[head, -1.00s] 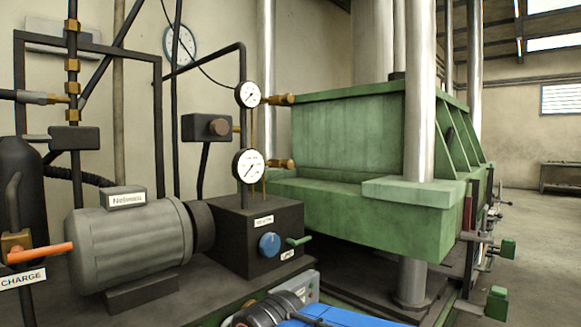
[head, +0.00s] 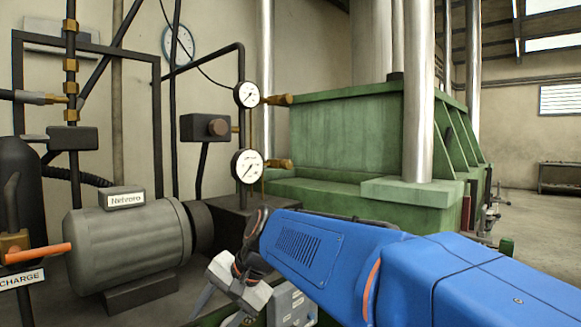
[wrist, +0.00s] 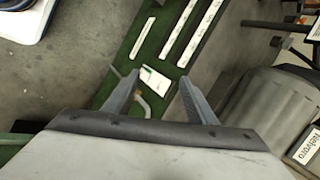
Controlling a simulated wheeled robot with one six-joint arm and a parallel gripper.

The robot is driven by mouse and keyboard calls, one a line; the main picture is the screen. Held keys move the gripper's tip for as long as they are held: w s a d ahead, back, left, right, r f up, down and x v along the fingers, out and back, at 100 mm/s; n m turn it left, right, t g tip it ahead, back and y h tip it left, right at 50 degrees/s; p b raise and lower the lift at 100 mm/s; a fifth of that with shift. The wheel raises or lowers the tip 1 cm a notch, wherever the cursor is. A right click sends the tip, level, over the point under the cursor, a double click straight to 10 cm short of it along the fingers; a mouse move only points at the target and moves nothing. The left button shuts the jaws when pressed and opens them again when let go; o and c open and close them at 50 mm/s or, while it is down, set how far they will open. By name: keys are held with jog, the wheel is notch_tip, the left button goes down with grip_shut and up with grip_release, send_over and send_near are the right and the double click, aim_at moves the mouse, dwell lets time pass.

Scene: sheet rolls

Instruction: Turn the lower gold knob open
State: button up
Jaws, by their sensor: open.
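The lower gold knob (head: 279,164) sticks out to the right of the lower white gauge (head: 247,166) in the head view. The upper gold knob (head: 280,99) sits above it beside the upper gauge (head: 247,95). My gripper (head: 212,316) is low in the head view, below and left of the lower knob and well apart from it, with its fingers pointing down. In the wrist view my gripper (wrist: 158,77) is open with nothing held between its fingers. Neither gold knob can be made out in the wrist view.
A grey motor (head: 130,240) stands left of my arm, with an orange-handled lever (head: 40,254) further left. The green press (head: 345,140) stands behind the knobs on the right. The wrist view shows a green beam (wrist: 150,40) with pale strips, and the floor (wrist: 80,65).

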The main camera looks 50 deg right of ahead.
jog(key=w+d+r+m+t+y, duration=0.1)
jog(key=w+d+r+m+t, duration=0.2)
jog(key=w+d+r+m, duration=0.5)
jog(key=m+t+h, duration=0.4)
jog(key=m+t, duration=0.5)
jog(key=m, duration=0.8)
send_near(290, 165)
jog(key=w, duration=0.9)
jog(key=c, duration=1)
